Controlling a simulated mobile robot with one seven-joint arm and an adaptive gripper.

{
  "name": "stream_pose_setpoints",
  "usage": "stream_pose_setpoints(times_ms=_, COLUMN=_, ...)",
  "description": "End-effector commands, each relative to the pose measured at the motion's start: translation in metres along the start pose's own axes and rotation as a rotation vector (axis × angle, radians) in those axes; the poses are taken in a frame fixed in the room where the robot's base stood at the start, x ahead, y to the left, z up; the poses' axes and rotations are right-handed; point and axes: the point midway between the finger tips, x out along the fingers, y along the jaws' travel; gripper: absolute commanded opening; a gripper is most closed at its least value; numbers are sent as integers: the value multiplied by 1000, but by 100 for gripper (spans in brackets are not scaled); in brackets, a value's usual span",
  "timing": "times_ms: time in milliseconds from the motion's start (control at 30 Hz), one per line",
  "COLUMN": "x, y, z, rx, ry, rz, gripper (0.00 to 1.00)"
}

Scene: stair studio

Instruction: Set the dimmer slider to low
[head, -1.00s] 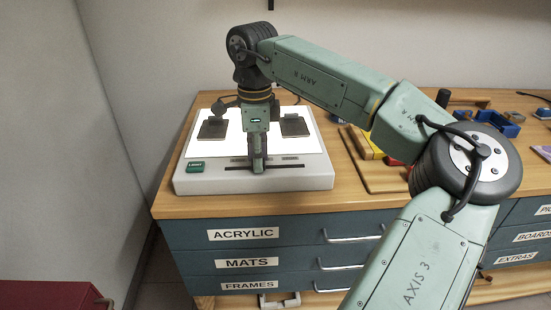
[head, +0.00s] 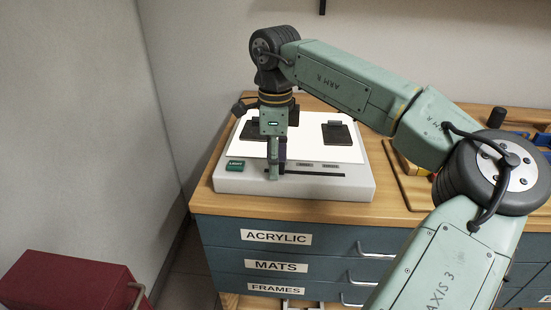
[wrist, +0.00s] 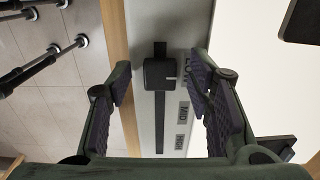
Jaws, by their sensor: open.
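The dimmer slider's black knob (wrist: 158,73) sits on a dark straight track (wrist: 159,120) in the wrist view. It is beside the partly hidden LOW label (wrist: 183,66), near that end of the track; MID and HIGH are farther down. My gripper (wrist: 160,76) is open, with one finger on each side of the knob and visible gaps between. In the head view my gripper (head: 275,174) points down at the left end of the track (head: 318,174) on the front of the white light box (head: 225,183). It hides the knob there.
A green LIGHT button (head: 235,165) is left of my gripper. Dark pads (head: 338,134) lie on the lit top. The box stands on a wooden-topped drawer cabinet (head: 275,238). A wooden board (head: 400,190) is to the right, and a red case (head: 70,280) stands at lower left.

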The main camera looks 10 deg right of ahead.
Motion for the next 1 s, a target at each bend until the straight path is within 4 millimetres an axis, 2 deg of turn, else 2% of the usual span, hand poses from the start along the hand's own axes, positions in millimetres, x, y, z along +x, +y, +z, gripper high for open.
stream_pose_setpoints(times_ms=200, x=-1, y=0, z=-1, rx=1, ry=1, rz=0, gripper=47)
stream_pose_setpoints(times_ms=333, x=-12, y=-1, z=0, rx=2, ry=1, rz=-2, gripper=47)
stream_pose_setpoints(times_ms=700, x=-87, y=-1, z=1, rx=2, ry=1, rz=-3, gripper=47)
stream_pose_setpoints(times_ms=833, x=-107, y=0, z=1, rx=0, ry=0, rz=-2, gripper=47)
stream_pose_setpoints(times_ms=1000, x=-119, y=0, z=1, rx=0, ry=0, rz=0, gripper=47)
